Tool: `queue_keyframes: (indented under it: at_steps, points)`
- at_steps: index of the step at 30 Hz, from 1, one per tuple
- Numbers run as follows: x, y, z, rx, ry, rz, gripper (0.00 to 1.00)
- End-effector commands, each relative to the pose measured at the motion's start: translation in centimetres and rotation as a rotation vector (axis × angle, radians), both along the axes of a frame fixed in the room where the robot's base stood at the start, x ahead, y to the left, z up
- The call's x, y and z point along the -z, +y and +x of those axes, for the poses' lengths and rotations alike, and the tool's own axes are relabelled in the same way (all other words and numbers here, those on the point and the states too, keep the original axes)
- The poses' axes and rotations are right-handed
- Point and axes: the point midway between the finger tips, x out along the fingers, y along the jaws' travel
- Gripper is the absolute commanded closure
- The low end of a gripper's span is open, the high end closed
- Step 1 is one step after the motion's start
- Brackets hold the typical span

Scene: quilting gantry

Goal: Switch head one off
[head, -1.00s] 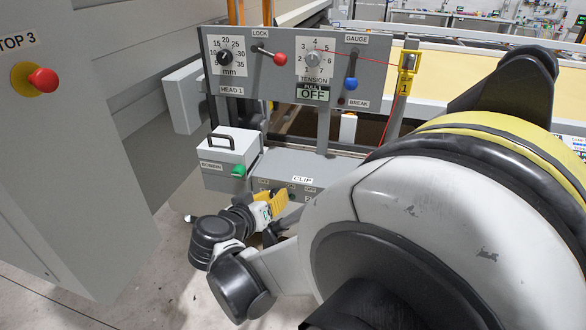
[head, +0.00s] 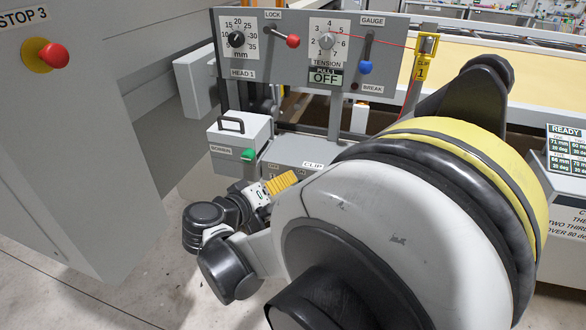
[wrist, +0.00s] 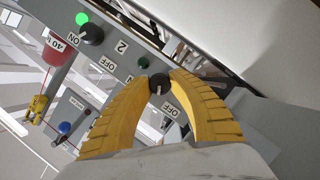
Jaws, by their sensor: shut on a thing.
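My gripper (wrist: 160,82) has its two yellow fingers closed on a small black knob (wrist: 160,87) in the wrist view. The knob's pale pointer faces the OFF label (wrist: 172,107) beside it. The lamp (wrist: 143,62) by this knob is dark green, unlit. Any ON label of this knob is hidden by a finger. In the head view my gripper (head: 281,183) is at the box under the HEAD 1 panel (head: 265,62); the arm covers the knob there. The panel's small display (head: 325,77) reads OFF.
A second knob (wrist: 91,34), pointing to ON, has a lit green lamp (wrist: 82,18). A label 2 (wrist: 122,46) sits between the knobs. A bobbin box (head: 238,138), red-knobbed lever (head: 292,41) and blue-knobbed lever (head: 365,67) are close. The red stop button (head: 53,55) is at left.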

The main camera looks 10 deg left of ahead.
Motion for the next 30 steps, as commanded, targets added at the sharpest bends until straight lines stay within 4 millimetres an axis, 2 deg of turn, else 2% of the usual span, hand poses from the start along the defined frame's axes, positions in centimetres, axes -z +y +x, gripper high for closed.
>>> queue_keyframes:
  at_steps: [7, 8, 10, 19, 22, 26, 30]
  points:
    - [0.1, -0.1, 0.0, 0.001, 0.001, 0.000, 1.00]
    - [0.1, -0.1, 0.0, 0.001, 0.001, 0.000, 0.73]
    - [0.1, -0.1, 0.0, 0.001, 0.001, 0.000, 0.52]
    - [0.0, 0.0, 0.0, 0.000, 0.001, 0.001, 0.52]
    - [-0.2, 0.3, -0.6, -0.001, 0.001, 0.001, 0.52]
    - [-0.7, 1.1, -2.5, -0.004, 0.001, 0.000, 0.52]
    - [-1.6, 2.2, -5.5, -0.004, 0.001, 0.000, 0.52]
